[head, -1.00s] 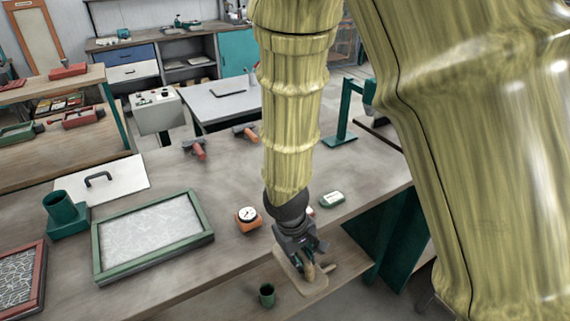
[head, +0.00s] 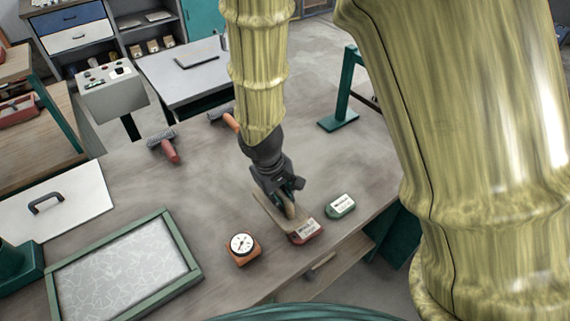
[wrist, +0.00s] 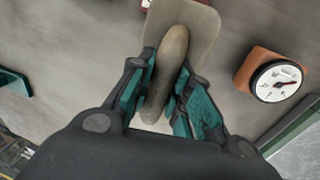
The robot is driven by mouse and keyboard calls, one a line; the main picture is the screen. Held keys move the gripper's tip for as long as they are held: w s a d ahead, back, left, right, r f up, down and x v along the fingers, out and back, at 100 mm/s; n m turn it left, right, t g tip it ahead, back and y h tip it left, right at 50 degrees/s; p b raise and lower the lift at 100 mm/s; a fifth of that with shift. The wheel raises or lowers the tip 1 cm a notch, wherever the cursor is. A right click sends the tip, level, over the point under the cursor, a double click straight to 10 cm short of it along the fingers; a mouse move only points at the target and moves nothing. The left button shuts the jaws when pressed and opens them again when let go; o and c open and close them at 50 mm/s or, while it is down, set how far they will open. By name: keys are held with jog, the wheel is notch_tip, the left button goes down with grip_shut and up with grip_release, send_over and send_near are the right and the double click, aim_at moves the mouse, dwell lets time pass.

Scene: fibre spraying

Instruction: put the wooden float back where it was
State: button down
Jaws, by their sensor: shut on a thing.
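The wooden float is a flat tan board (head: 267,208) with a rounded wooden handle (head: 289,207). My gripper (head: 286,196) is shut on that handle. In the wrist view the teal fingers of my gripper (wrist: 166,98) clasp both sides of the handle (wrist: 169,62), and the board (wrist: 200,28) lies beyond it. In the head view the float is at the middle of the workbench near its front edge, partly hidden by my gripper. I cannot tell whether the board touches the bench.
A red labelled block (head: 306,231) is close beside the float, and a green labelled block (head: 341,205) is to its right. An orange dial gauge (head: 242,248) is at front left. A green-framed tray (head: 185,247) lies further left.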

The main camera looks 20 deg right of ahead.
jog(key=w+d+p, duration=0.1)
jog(key=w+d, duration=0.1)
jog(key=w, duration=0.2)
jog(key=w+d+f+p, duration=0.1)
jog(key=w+d+p, duration=0.1)
jog(key=w, duration=0.2)
jog(key=w+d+p, duration=0.1)
jog(key=w+p, duration=0.1)
jog(key=w, duration=0.2)
jog(key=shift+w+d+f, duration=0.2)
jog(key=shift+w+d, duration=0.05)
jog(key=shift+d, duration=0.15)
jog(key=shift+w+d+p, duration=0.2)
jog(key=shift+w+p, duration=0.1)
jog(key=shift+w, duration=0.1)
jog(key=shift+f+p, duration=0.8)
jog(key=shift+f, duration=0.95)
jog(key=shift+f, duration=0.2)
jog(key=c, duration=1.3)
grip_release()
jog(key=shift+r, duration=0.1)
jog(key=shift+s+a+r+b, duration=0.15)
jog(key=shift+a+r+b, duration=0.35)
jog(key=shift+r, duration=1.5)
jog(key=shift+s+a+r+b, duration=0.2)
jog(key=shift+r+b, duration=0.45)
jog(key=shift+r, duration=1.3)
jog(key=shift+s+a+r+b, duration=0.1)
jog(key=shift+a+r+b, duration=0.4)
jog(key=shift+r, duration=1.5)
